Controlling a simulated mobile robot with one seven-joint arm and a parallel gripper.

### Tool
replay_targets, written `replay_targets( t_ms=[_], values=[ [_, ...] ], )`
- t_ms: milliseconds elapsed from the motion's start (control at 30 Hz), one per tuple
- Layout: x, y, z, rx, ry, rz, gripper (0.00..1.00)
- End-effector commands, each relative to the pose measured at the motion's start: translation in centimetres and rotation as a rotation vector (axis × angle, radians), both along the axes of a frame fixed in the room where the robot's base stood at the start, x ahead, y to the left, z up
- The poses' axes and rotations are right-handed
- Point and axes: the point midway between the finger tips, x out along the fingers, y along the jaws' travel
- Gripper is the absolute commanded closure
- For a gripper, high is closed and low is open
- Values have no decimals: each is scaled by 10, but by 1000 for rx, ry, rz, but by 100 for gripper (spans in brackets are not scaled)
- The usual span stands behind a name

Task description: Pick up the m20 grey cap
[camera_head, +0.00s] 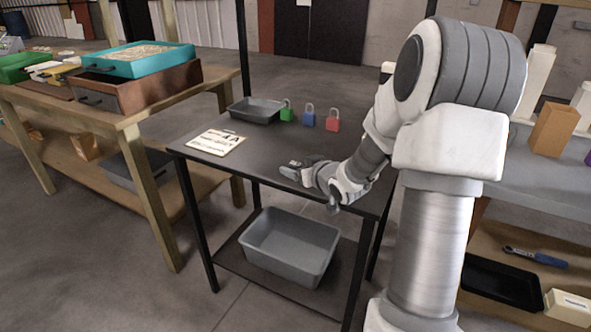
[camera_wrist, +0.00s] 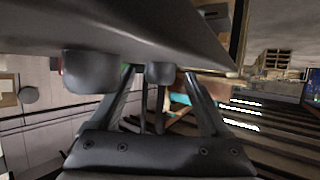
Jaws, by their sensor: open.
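In the wrist view, which is turned over, two rounded grey pieces show against the dark table top. The larger grey piece (camera_wrist: 88,73) is left of my fingers, and the smaller grey piece (camera_wrist: 160,73) lies beyond the gap between them. They look like caps, but no marking is readable, so I cannot tell which is the m20 cap. My gripper (camera_wrist: 160,78) is open, with nothing visibly held between its fingers. In the head view my gripper (camera_head: 296,172) is low over the table's near right part; I cannot separate any cap from it there.
The dark table (camera_head: 250,158) holds a clipboard (camera_head: 216,142), a grey tray (camera_head: 254,110), and green (camera_head: 287,113), blue (camera_head: 308,119) and red (camera_head: 332,124) padlocks along the back. A grey bin (camera_head: 290,245) sits on the lower shelf. The table's middle is clear.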

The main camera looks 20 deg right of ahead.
Motion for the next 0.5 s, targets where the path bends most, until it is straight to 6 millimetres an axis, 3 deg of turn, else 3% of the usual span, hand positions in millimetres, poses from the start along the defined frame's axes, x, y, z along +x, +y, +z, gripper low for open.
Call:
replay_targets(
  t_ms=[33,400,500],
  values=[
    [0,0,0,0,0,0,22],
    [0,0,0,0,0,0,88],
    [0,0,0,0,0,0,100]
  ],
)
